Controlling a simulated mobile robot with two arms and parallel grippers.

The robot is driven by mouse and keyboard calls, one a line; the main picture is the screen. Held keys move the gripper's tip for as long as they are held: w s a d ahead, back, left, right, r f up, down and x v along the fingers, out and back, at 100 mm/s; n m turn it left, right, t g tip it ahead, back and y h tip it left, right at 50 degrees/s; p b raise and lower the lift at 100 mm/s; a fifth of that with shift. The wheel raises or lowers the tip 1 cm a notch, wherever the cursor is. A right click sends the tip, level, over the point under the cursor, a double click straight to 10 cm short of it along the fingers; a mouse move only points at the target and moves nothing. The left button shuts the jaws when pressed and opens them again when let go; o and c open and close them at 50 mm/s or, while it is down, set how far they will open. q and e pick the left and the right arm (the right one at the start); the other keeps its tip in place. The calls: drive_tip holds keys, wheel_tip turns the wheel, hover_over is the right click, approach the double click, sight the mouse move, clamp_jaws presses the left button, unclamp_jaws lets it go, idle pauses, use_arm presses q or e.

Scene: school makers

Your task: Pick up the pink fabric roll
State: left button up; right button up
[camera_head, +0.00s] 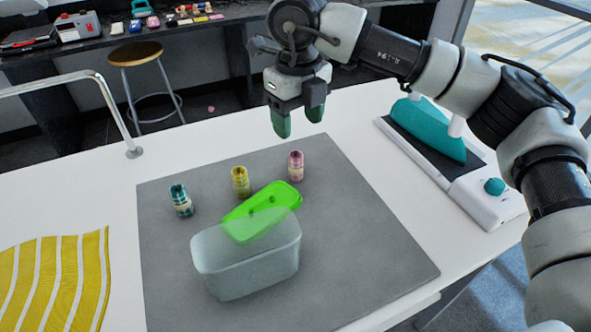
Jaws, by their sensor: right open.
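The pink fabric roll (295,166) stands upright on the grey mat (370,245), near its back right edge. My right gripper (297,122) is above and behind the roll in the picture, pointing down. Its two green-tipped fingers are apart with nothing between them, and it does not touch the roll. A yellow roll (240,182) and a teal roll (181,200) stand to the left of the pink one. My left gripper is not in view.
A translucent container (245,265) and its green lid (262,210) sit in front of the rolls; the lid comes close to the pink one. A teal iron (430,128) on its white base is at right. Yellow striped cloth (60,280) lies at left. The mat's right side is clear.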

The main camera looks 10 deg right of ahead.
sight(296, 154)
drive_tip(key=f, duration=0.9)
drive_tip(key=shift+w+a, duration=0.15)
drive_tip(key=shift+w, duration=0.05)
drive_tip(key=c, duration=1)
